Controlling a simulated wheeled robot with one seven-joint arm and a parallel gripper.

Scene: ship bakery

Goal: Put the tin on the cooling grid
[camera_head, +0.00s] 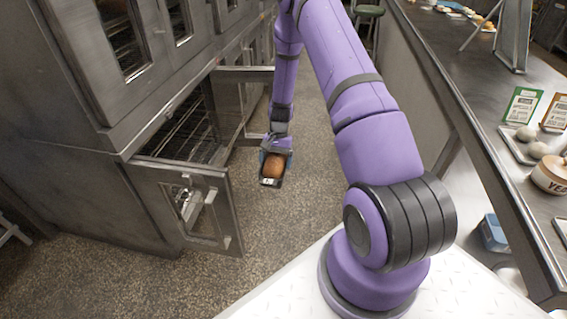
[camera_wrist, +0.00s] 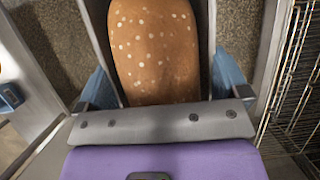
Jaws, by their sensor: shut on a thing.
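My gripper (camera_head: 275,158) is shut on the tin, with blue fingers on both sides. In the wrist view the loaf (camera_wrist: 155,50) fills the middle between the blue fingers, and the tin's far end is out of frame. Wire racks (camera_head: 188,130) show inside the open oven, and wire bars (camera_wrist: 300,75) stand at the right of the wrist view. I cannot tell whether either is the cooling grid.
An open oven door (camera_head: 190,205) stands out at the left, close to the tin. Another metal door or panel (camera_head: 243,75) juts out behind it. A long counter (camera_head: 450,60) runs along the right with a tray, pot and cards. The floor between is clear.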

